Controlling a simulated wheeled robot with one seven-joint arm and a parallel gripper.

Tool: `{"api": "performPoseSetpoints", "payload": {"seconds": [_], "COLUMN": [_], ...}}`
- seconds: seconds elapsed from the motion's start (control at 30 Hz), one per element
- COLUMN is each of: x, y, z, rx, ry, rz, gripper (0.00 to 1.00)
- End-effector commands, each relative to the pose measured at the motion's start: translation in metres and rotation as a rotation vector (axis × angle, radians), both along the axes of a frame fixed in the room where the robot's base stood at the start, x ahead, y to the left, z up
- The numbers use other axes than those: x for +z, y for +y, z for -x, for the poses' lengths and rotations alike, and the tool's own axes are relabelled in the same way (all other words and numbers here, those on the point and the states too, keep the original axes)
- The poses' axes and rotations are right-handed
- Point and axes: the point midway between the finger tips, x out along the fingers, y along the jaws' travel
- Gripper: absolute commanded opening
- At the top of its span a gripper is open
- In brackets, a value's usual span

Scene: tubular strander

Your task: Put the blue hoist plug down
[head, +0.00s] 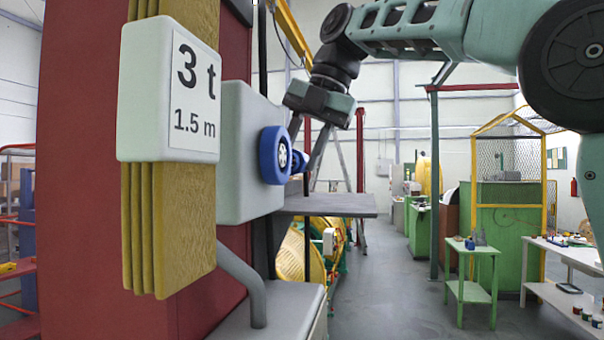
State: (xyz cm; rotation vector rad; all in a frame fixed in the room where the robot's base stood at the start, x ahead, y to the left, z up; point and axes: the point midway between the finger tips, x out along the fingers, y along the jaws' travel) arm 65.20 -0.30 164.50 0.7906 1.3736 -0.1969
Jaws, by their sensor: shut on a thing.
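My gripper (305,155) hangs down from the arm at the upper middle, with its fingers shut on the blue hoist plug (297,161). Only a small part of the plug shows, between the fingers and just right of a blue round socket (270,156) with a white centre. The socket sits on the side of a pale grey box (237,150). I cannot tell whether plug and socket touch. A flat grey shelf (335,206) sticks out below the plug, with its visible top bare.
A yellow sling bundle with a "3 t 1.5 m" tag (178,90) hangs close at left before a red column (75,200). A grey bent pipe (250,290) stands below the box. Green stand (472,250) and white bench (560,250) are at right; the floor (385,290) between is clear.

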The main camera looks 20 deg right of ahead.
Motion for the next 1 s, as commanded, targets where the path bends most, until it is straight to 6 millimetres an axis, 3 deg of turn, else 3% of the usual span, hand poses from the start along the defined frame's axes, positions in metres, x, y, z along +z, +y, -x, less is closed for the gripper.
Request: {"api": "performPoseSetpoints", "payload": {"seconds": [0.3,0.8,0.83,0.9,1.0], "x": [-0.033,-0.042,-0.042,-0.041,-0.041], "y": [0.000,0.000,0.000,0.000,0.000], "z": [0.001,0.000,0.000,0.000,0.000], "rx": [-0.001,0.000,-0.001,-0.001,-0.001], "ry": [0.000,-0.001,0.000,0.000,0.000], "rz": [0.000,0.001,0.000,0.000,0.000], "gripper": [0.00,0.00,0.37,0.57,0.57]}}
